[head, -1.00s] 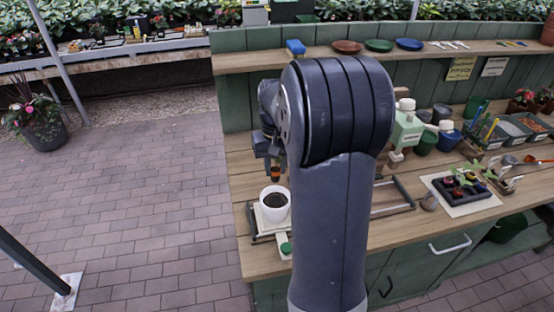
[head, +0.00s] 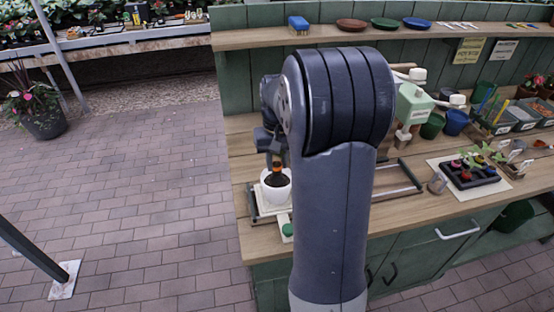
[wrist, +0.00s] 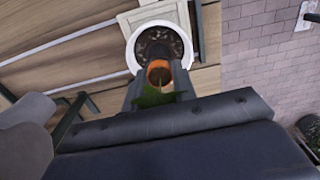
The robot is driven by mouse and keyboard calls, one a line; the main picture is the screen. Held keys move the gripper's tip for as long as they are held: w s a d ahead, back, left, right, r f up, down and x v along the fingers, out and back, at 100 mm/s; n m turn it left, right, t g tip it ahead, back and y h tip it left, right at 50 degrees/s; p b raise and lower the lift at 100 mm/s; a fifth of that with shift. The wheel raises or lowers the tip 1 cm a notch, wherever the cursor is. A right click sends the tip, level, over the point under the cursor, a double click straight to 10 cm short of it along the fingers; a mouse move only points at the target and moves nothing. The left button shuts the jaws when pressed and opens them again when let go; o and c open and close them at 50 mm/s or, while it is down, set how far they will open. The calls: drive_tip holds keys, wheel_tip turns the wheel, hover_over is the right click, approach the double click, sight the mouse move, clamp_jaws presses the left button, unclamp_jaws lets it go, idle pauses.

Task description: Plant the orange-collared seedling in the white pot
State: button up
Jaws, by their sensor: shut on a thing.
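The white pot (head: 266,195) stands on a pale square stand at the bench's left end, with dark soil inside. My gripper (head: 275,155) is above it, shut on the orange-collared seedling (head: 277,168). In the head view the seedling's dark plug overlaps the pot's opening. In the wrist view my gripper (wrist: 160,80) has a finger on each side of the orange collar (wrist: 158,68), with green leaves toward the camera. The plug lies over the soil inside the white pot's rim (wrist: 131,46). Whether the plug touches the soil is unclear.
A green-capped item (head: 288,231) lies in front of the pot. A dark seedling tray (head: 470,178) with coloured-collar seedlings is at right. My arm hides part of the bench.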

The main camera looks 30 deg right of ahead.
drive_tip(key=shift+f+b, duration=1.25)
drive_tip(key=shift+f, duration=0.8)
drive_tip(key=o, duration=1)
wheel_tip(320, 180, up, 11)
drive_tip(key=shift+f, duration=0.1)
